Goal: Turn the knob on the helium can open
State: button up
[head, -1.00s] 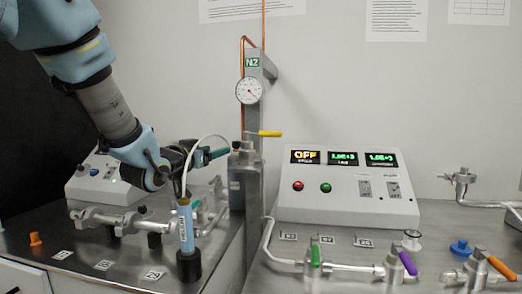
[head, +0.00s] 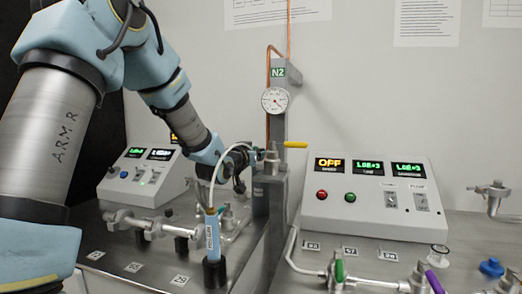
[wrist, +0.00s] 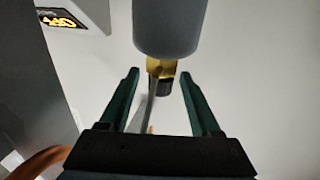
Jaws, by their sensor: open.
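The helium can (head: 212,238) is a slim blue cylinder with a label, upright in a black holder (head: 214,272) on the left bench. A thin pale tube rises from its top and curves right. In the wrist view, a grey-looking cylinder, apparently the can (wrist: 170,25), ends in a brass fitting with a dark ribbed knob (wrist: 160,86). My gripper (wrist: 160,73) is open, its two green fingers on either side of the fitting and knob, with gaps visible on both sides. In the head view the fingers are small and partly hidden near the grey post.
The grey N2 post (head: 279,120) with a gauge and yellow-handled valve (head: 294,145) stands just right of the gripper. A control box (head: 368,208) reading OFF is further right. Metal pipework and valves (head: 150,226) lie behind and left of the can.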

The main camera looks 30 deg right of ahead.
jog(key=shift+c, duration=0.3)
grip_shut()
dwell(0.3)
